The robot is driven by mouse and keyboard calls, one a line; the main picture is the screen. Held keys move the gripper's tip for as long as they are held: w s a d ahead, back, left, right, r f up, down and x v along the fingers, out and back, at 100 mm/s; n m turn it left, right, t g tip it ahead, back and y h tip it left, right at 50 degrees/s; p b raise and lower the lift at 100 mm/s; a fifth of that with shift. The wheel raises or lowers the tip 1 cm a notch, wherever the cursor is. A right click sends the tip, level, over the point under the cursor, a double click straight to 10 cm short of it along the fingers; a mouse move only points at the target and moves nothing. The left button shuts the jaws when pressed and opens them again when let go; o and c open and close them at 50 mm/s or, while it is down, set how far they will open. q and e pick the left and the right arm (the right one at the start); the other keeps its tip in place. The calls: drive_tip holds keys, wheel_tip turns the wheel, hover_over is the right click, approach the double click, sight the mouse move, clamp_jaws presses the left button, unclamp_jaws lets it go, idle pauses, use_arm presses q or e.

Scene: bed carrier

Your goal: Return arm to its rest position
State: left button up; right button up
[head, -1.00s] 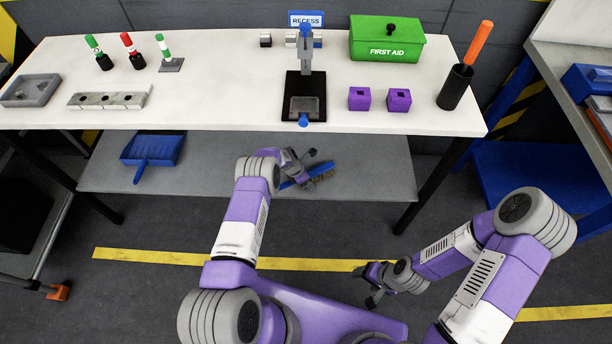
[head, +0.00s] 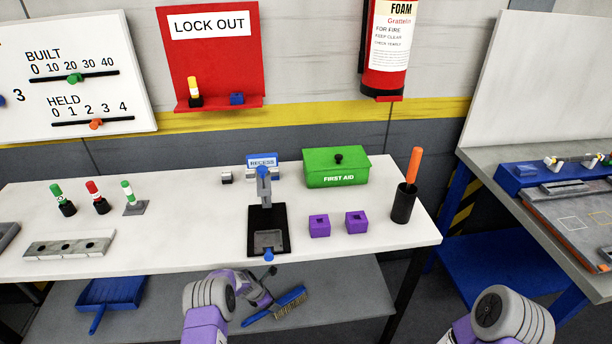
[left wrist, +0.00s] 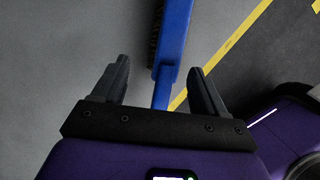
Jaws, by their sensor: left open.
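My left gripper (head: 266,288) is over the lower shelf (head: 345,290), beside the handle end of a blue brush (head: 290,301) with tan bristles. The brush lies on that shelf. In the left wrist view my left gripper (left wrist: 158,68) has its two dark fingers spread wide. The brush's blue handle (left wrist: 163,85) shows beyond and between them, with no finger seen touching it. Of my right arm only a rounded joint shows at the bottom right of the head view; its gripper is out of frame.
The white worktop (head: 170,245) is above the shelf, with a black press stand (head: 257,242) near its front edge. A blue dustpan (head: 110,291) lies on the shelf at left. Purple blocks (head: 319,227) and a black cup (head: 403,205) stand at right.

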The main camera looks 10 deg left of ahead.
use_arm(q)
drive_tip(key=s+d+r+m+g+p, duration=0.1)
drive_tip(key=s+d+r+m, duration=0.3)
drive_tip(key=s+m, duration=0.4)
drive_tip(key=s+d+r+m+g+p, duration=0.1)
drive_tip(key=s+d+r+m, duration=0.3)
drive_tip(key=s+m, duration=0.4)
drive_tip(key=s+d+r+m+h+p, duration=0.1)
drive_tip(key=s+d+r+m+p, duration=0.2)
drive_tip(key=s, duration=1.4)
wheel_tip(320, 180, up, 3)
drive_tip(key=d+m, duration=0.2)
drive_tip(key=m, duration=0.3)
drive_tip(key=shift+s+f+m+g, duration=0.2)
drive_tip(key=shift+m+g, duration=0.1)
drive_tip(key=shift+g, duration=0.1)
